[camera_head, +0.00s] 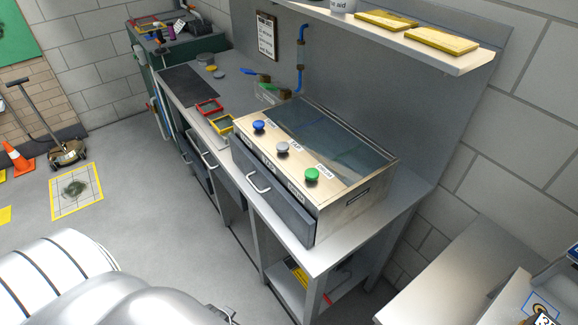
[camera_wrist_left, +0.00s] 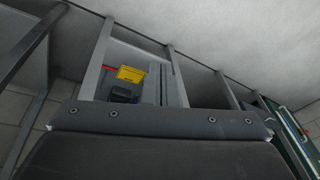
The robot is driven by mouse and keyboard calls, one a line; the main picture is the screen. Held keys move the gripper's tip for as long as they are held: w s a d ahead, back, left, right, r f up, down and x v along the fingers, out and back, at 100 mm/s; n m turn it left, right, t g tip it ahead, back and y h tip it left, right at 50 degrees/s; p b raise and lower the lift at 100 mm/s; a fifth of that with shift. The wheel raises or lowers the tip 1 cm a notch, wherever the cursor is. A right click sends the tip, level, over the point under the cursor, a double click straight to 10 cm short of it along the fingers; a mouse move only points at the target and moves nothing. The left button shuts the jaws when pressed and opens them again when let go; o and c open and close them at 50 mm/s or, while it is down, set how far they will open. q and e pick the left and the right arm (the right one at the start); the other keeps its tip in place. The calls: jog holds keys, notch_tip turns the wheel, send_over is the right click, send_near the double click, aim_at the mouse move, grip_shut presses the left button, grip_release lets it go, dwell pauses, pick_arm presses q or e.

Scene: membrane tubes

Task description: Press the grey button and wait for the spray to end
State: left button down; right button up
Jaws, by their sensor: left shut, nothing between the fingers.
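The grey button (camera_head: 282,147) is a round knob on the pale sloped front panel of a glass-topped box (camera_head: 331,190) on the metal bench. It sits between a blue button (camera_head: 258,125) and a green button (camera_head: 311,174). Nothing touches or covers these buttons. My left gripper (camera_wrist_left: 162,120) shows as a dark bolted shape across the lower part of the left wrist view, shut and empty. It is away from the buttons, and the wrist view faces the bench frame and lower shelf. No spray is visible through the glass. My right gripper is not in view.
A shelf with yellow packs (camera_head: 440,39) overhangs the bench. Red (camera_head: 209,107) and yellow (camera_head: 222,124) frames lie left of the box. A drawer handle (camera_head: 257,184) sticks out in front. A yellow box (camera_wrist_left: 131,74) sits under the bench. The left floor has open room.

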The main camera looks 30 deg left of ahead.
pick_arm(q)
jog(key=w+a+r+n+t+y+p, duration=0.15)
jog(key=w+r+t, duration=0.4)
jog(key=r, duration=0.95)
jog(key=w+a+r+t+y+p, duration=0.25)
jog(key=w+r, duration=0.65)
jog(key=r, duration=0.5)
jog(key=w+a+r+t+y+p, duration=0.3)
jog(key=w+r, duration=0.4)
jog(key=r, duration=0.8)
jog(key=w+d+r+m+t+h, duration=0.25)
jog(key=w+r+t, duration=0.3)
jog(key=r, duration=0.45)
jog(key=w+d+r+m+h, duration=0.2)
jog(key=w+d+m+h, duration=0.1)
jog(key=d+m+h, duration=0.4)
jog(key=w+d+r+m+h, duration=0.2)
jog(key=w+m+h, duration=0.1)
jog(key=m+h, duration=0.4)
jog(key=w+a+f+n+g+y, duration=0.2)
jog(key=w+a+f+g+y, duration=0.3)
jog(key=a+f+g, duration=0.3)
jog(key=a+g, duration=0.2)
jog(key=shift+w+a+f, duration=0.25)
jog(key=shift+a+f, duration=0.05)
jog(key=shift+a, duration=0.1)
